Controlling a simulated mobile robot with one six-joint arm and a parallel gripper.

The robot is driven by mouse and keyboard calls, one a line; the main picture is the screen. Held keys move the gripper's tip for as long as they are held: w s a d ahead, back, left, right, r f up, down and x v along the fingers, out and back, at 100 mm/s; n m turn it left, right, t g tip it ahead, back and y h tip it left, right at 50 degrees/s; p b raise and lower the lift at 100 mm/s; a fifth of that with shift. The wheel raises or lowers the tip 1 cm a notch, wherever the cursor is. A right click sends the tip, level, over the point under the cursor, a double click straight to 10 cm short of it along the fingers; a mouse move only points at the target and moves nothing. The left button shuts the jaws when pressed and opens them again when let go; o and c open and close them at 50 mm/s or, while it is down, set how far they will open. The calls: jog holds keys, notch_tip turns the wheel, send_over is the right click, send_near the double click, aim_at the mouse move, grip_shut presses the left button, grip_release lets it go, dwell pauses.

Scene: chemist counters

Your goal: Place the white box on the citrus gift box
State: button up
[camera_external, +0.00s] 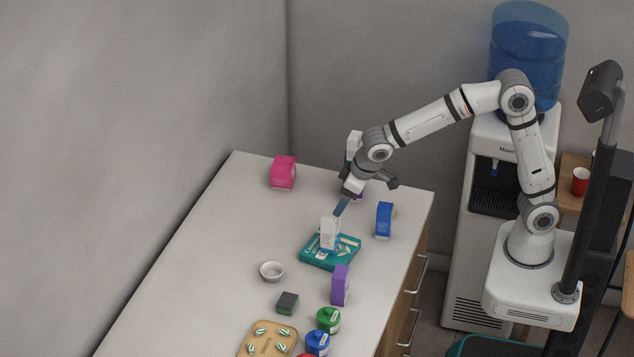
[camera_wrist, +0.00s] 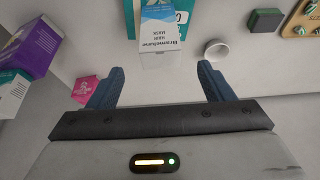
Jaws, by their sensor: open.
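The white box (camera_external: 330,232) stands upright on the teal citrus gift box (camera_external: 318,260) in the outside view. In the wrist view the white box (camera_wrist: 162,38) with dark printed text is ahead of the fingers, and an edge of the teal citrus gift box (camera_wrist: 130,22) shows behind it. My gripper (camera_external: 341,207) is just above and beyond the white box in the outside view. In the wrist view my gripper (camera_wrist: 160,82) has its two blue fingers spread wide with nothing between the tips.
A purple box (camera_external: 340,285) stands close to the gift box, and a blue box (camera_external: 384,220) to its right. A small white bowl (camera_external: 272,271), a dark sponge (camera_external: 287,303) and jars (camera_external: 328,319) are nearer. A pink box (camera_external: 282,173) stands at the far end. The counter's left side is clear.

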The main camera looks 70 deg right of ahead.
jog(key=s+d+r, duration=0.4)
jog(key=s+d, duration=0.7)
jog(key=s, duration=0.2)
jog(key=s+d+f, duration=0.1)
jog(key=s+d, duration=0.2)
jog(key=s, duration=0.4)
jog(key=s+d+f+g, duration=0.1)
jog(key=s+d, duration=0.2)
jog(key=s, duration=0.5)
